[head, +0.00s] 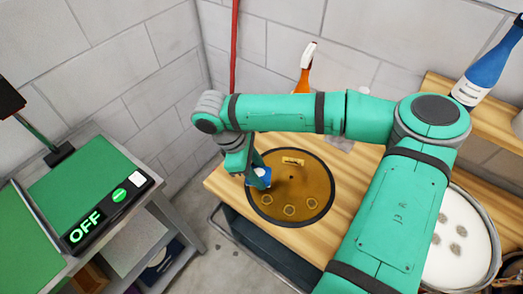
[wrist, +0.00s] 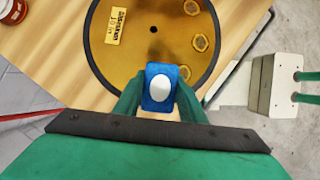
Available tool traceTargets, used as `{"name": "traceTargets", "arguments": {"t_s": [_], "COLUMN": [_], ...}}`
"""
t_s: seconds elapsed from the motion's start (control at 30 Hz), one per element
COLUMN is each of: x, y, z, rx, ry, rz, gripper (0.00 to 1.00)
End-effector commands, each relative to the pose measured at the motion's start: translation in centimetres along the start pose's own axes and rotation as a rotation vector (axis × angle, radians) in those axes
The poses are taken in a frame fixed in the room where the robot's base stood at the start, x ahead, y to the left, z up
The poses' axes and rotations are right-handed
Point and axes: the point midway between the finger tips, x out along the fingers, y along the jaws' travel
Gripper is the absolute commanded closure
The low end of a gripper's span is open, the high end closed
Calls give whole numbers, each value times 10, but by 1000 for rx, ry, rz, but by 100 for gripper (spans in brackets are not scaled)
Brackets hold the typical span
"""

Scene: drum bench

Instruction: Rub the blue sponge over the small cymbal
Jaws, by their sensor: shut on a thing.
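The small cymbal (head: 290,205) is a golden-brown disc with a dark rim, lying flat on the wooden bench. It bears a label plate and several ringed marks, and fills the top of the wrist view (wrist: 150,60). My gripper (head: 257,178) is shut on the blue sponge (head: 263,173), at the cymbal's left edge in the head view. In the wrist view the sponge (wrist: 147,97) has a white oval on its top and sits between the green fingers, over the cymbal's near rim. I cannot tell whether it touches the cymbal.
A white drum (head: 460,255) with grey spots stands at the right. A green-topped station with an OFF display (head: 86,231) is at the left.

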Motion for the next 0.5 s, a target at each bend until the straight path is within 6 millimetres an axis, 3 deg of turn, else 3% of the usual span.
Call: {"name": "traceTargets", "arguments": {"t_s": [0.5], "x": [-36], "y": [-1], "z": [8], "rx": [-12], "ry": [1], "rz": [5], "gripper": [84]}}
